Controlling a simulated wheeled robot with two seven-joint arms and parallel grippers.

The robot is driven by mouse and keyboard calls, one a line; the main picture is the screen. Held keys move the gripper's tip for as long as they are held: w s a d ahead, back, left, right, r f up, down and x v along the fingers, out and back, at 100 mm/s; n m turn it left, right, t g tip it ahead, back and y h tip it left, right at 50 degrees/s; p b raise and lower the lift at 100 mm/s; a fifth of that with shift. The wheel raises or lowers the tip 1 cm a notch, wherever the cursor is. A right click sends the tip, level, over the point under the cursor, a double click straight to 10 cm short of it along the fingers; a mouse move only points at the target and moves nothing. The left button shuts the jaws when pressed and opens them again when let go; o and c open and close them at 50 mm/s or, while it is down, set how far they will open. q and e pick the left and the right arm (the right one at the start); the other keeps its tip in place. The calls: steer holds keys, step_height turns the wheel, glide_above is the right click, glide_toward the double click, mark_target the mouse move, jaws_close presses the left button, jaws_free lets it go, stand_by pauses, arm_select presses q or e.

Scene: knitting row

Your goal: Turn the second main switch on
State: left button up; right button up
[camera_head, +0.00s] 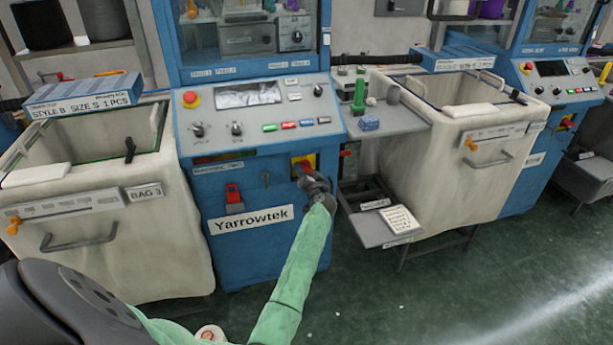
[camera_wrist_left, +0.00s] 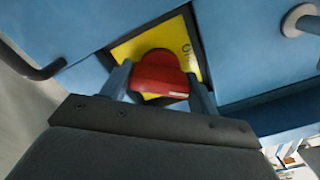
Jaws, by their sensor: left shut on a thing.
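The main switch is a red knob (camera_wrist_left: 158,73) on a yellow plate (camera_wrist_left: 186,45), set in the blue front of the Yarrowtek machine (camera_head: 262,255). In the head view the yellow plate (camera_head: 311,161) shows just above my left gripper (camera_head: 308,178), which hides part of the switch. In the left wrist view my left gripper (camera_wrist_left: 160,88) has one finger on each side of the red knob and is shut on it. The marking on the plate is only partly visible, so I cannot read the switch's position. My right gripper is not in view.
Above is a control panel with a red emergency button (camera_head: 190,98). A cream bin (camera_head: 115,225) stands left and another (camera_head: 460,140) right. A low grey shelf (camera_head: 375,232) juts out right of my forearm.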

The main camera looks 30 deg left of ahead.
arm_select(q)
steer(key=m, duration=0.2)
steer(key=shift+m, duration=1.3)
steer(key=m, duration=0.2)
steer(key=shift+m, duration=0.3)
steer(key=shift+m+p, duration=0.65)
steer(key=shift+m, duration=0.95)
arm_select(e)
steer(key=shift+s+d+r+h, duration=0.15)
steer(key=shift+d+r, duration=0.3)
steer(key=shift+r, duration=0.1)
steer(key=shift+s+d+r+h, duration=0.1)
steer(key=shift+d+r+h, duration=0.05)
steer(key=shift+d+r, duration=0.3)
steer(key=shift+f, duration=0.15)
arm_select(q)
steer(key=o, duration=0.7)
